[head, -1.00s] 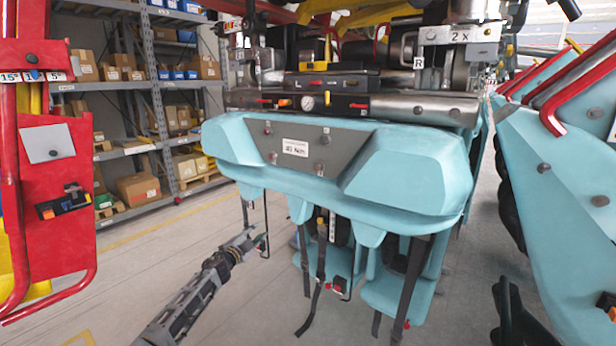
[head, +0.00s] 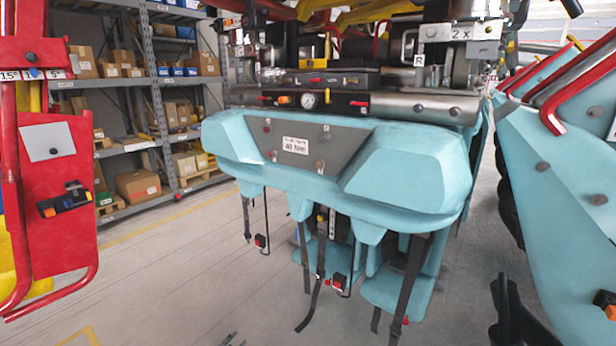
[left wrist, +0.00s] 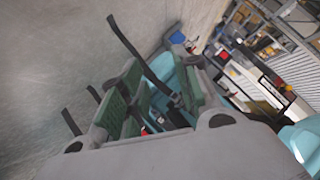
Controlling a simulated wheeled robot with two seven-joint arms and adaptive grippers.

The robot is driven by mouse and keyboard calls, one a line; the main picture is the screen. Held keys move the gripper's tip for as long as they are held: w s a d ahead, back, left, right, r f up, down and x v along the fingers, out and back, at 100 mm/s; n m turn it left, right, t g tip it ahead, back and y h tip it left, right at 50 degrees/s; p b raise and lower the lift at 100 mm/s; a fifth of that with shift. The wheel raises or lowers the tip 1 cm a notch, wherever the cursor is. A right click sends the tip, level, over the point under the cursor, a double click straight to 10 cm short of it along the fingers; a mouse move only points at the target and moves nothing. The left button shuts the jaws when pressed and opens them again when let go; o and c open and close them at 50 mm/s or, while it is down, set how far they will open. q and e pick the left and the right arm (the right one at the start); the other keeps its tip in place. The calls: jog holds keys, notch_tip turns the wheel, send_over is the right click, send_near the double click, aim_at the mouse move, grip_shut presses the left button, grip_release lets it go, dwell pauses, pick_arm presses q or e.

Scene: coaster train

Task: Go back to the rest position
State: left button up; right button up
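The light blue coaster car (head: 400,175) fills the middle of the head view, with a grey plate and a white label on its front. Blue seats with black straps (head: 320,262) hang below it. My left gripper (head: 230,340) shows only as small tips at the bottom edge of the head view, below and apart from the car. In the left wrist view its two green-padded fingers (left wrist: 158,82) stand apart with nothing held between them. Straps and blue seat parts (left wrist: 170,70) show behind them.
A red panel (head: 57,190) with a tube frame stands at the left. Shelves with boxes (head: 138,185) stand behind. Another blue car part (head: 550,190) with red bars is at the right. The floor (head: 150,280) at lower left is clear.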

pick_arm(q)
jog(key=s+a+f+n+g+y, duration=0.1)
jog(key=s+a+f+n+g, duration=0.15)
jog(key=s+f, duration=0.95)
jog(key=s+a+f+n+g+y, duration=0.1)
jog(key=s+f+g, duration=0.2)
jog(key=s+f, duration=0.85)
jog(key=s+a+f+n+g, duration=0.1)
jog(key=s+f+g, duration=0.1)
jog(key=s, duration=1.6)
jog(key=s+f+n+g, duration=0.1)
jog(key=s+f+g, duration=0.2)
jog(key=s, duration=1.5)
jog(key=shift+a+n+p, duration=0.35)
jog(key=shift+p, duration=0.1)
